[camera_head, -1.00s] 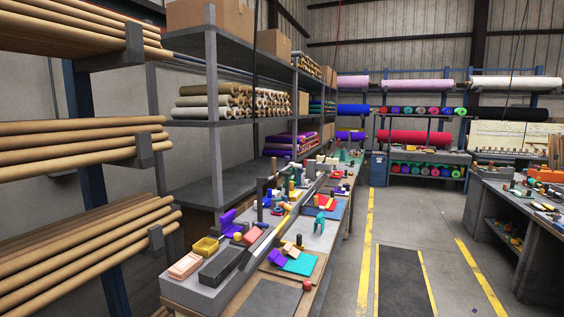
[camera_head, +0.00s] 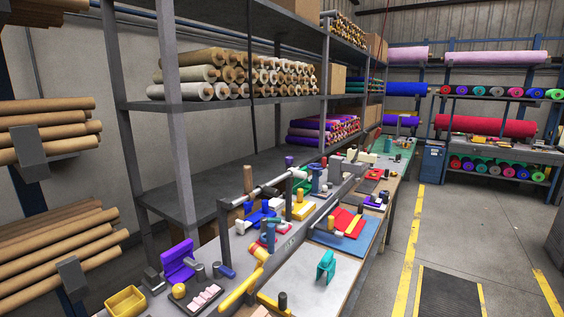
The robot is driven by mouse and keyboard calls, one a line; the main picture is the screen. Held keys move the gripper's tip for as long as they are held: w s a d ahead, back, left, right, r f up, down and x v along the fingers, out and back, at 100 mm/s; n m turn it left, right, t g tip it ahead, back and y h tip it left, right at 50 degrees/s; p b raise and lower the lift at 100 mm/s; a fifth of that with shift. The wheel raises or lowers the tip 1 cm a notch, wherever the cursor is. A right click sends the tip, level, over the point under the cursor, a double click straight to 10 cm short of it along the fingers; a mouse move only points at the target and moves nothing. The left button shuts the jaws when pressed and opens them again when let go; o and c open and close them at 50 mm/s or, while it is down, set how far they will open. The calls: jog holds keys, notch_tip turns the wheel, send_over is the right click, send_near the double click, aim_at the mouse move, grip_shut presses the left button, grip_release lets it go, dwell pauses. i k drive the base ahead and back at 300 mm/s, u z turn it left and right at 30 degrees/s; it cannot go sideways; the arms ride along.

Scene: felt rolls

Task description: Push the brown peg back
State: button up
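A small upright brown peg-like piece (camera_head: 248,179) stands on the long workbench (camera_head: 325,290), beside a grey rod on posts (camera_head: 265,190). I cannot tell for sure that it is the brown peg, as it is small and partly crowded by other parts. A dark purple upright cylinder (camera_head: 289,162) stands further right, behind the rod's end. My gripper is not in view.
The bench holds a purple bracket (camera_head: 177,262), a yellow bin (camera_head: 125,302), a teal arch (camera_head: 326,267) and a blue mat (camera_head: 345,243). A shelf of felt rolls (camera_head: 215,75) stands behind. The aisle floor (camera_head: 470,235) right of the bench is clear.

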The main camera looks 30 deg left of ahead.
aim_at(248, 169)
jog(key=i, duration=1.5)
jog(key=u, duration=4.05)
